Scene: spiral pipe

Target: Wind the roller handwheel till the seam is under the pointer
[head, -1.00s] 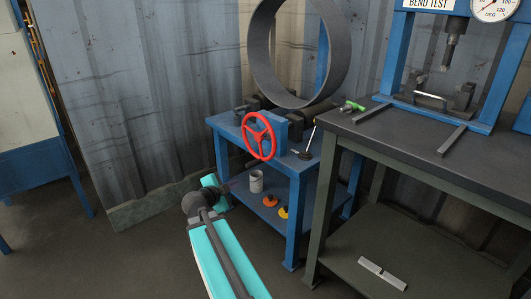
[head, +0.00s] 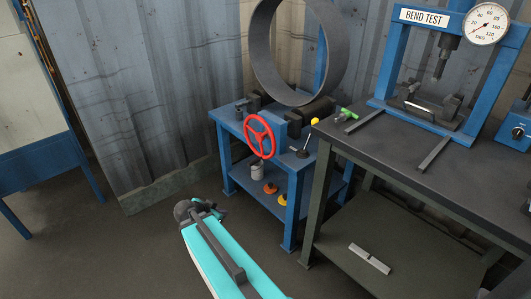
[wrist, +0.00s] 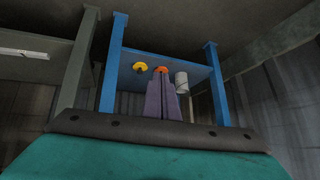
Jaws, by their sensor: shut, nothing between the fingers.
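The red roller handwheel (head: 259,136) stands upright on the front of the blue roller stand (head: 290,212). A large dark pipe ring (head: 340,62) rests upright on dark rollers (head: 318,109) on the stand's top. I cannot make out a seam on the pipe or a pointer. My gripper is low in front of the stand, left of and below the handwheel and apart from it. In the wrist view my gripper's grey-purple fingers (wrist: 160,98) are shut and empty, with the stand's lower shelf behind them. In the head view my arm largely hides the fingers.
The lower shelf holds a grey cup (head: 257,172), an orange item (head: 270,188) and a yellow-orange item (head: 282,199). A dark workbench (head: 400,150) with a blue bend-test press (head: 385,58) stands close on the right. The floor left of the stand is clear.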

